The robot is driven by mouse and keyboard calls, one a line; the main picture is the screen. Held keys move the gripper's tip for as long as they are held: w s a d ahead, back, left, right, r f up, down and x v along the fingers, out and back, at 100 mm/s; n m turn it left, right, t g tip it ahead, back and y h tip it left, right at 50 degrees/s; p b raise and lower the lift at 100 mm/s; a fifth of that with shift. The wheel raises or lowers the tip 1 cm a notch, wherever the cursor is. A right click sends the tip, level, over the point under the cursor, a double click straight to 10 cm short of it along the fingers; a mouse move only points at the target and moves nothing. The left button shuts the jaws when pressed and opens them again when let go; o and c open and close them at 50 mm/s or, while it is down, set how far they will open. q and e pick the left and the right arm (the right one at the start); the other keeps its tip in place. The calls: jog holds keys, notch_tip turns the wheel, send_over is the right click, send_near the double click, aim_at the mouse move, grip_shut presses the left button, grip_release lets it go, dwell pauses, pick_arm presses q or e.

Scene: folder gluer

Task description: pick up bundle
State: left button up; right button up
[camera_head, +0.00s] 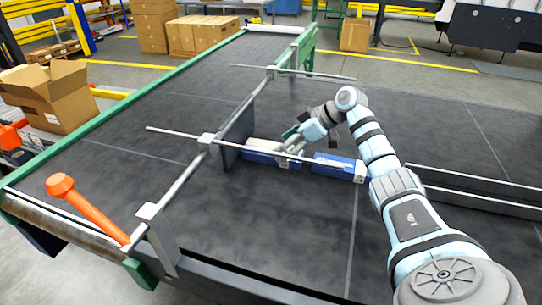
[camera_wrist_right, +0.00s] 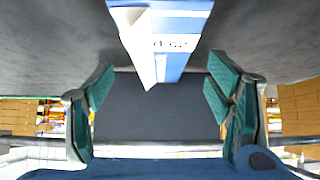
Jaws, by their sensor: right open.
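A blue and white bundle (camera_head: 258,148) lies on the dark belt against an upright dark plate in the head view. A second blue and white bundle (camera_head: 330,163) lies to its right, with a gap between them. My right gripper (camera_head: 290,148) is over the right end of the first bundle and partly hides it. In the right wrist view the gripper (camera_wrist_right: 160,100) is open, its green-padded fingers wide apart. A bundle (camera_wrist_right: 170,35) reaches down from the top between them, and neither finger visibly touches it. My left gripper is not in view.
Thin metal rods (camera_head: 180,134) cross above the belt (camera_head: 200,107), one passing close to the right gripper. The dark upright plate (camera_head: 237,132) stands left of the bundles. Metal rails (camera_head: 480,183) lie at the right. An orange handle (camera_head: 88,210) is at the near left.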

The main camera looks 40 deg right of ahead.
jog(key=x, duration=0.3)
jog(key=shift+w+a+f, duration=0.15)
jog(key=shift+w+a, duration=0.05)
jog(key=c, duration=1.4)
jog(key=shift+o, duration=0.2)
jog(key=shift+s+d, duration=0.1)
